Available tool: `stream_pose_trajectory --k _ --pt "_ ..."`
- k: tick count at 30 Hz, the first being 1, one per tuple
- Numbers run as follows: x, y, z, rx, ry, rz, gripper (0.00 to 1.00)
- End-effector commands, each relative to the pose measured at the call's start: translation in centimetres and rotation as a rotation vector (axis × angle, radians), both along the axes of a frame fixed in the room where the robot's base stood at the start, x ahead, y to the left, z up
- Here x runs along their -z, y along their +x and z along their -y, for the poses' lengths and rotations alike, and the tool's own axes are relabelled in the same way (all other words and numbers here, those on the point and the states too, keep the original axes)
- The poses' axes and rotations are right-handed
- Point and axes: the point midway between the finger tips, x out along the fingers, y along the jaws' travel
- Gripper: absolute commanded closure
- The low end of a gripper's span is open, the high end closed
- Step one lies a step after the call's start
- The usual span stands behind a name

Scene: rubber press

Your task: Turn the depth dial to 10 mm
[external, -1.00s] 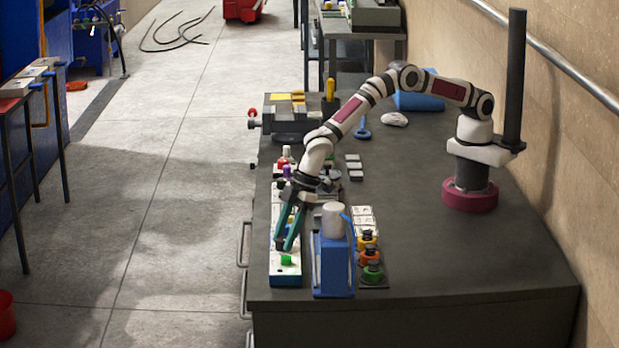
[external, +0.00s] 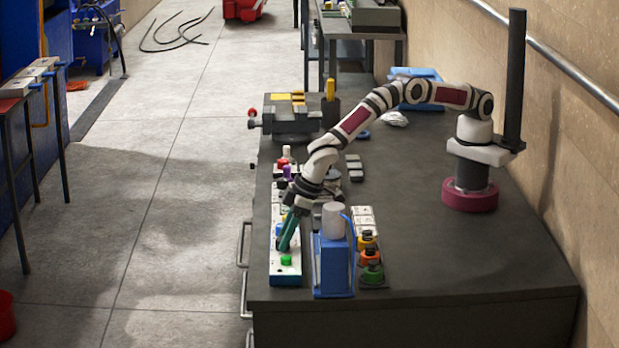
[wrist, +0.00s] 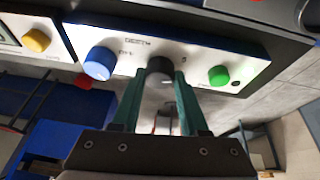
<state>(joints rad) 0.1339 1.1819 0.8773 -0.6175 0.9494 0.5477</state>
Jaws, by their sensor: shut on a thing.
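My gripper (external: 284,240), with its green fingers, is low over the front part of the long pale control strip (external: 286,279) on the bench. In the wrist view, my gripper (wrist: 162,74) is shut on a grey round dial (wrist: 160,64) on the pale panel (wrist: 205,66). A finger is on each side of the dial. A blue knob (wrist: 99,63) is left of it and a green button (wrist: 218,75) is right of it. Small printing by the dial is too blurred to read, so I cannot tell its setting.
A blue stand with a white cylinder (external: 333,220) is close on the right of my gripper in the external view. A vise (external: 292,117) stands farther back. The bench's right front is clear.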

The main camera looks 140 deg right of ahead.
Motion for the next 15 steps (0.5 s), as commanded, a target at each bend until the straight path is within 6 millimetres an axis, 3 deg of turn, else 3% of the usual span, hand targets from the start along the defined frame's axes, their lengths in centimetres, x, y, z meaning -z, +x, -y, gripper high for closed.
stream_pose_trajectory --k 15 --pt "0.13 0.14 -0.16 0.324 0.002 -0.002 1.0"
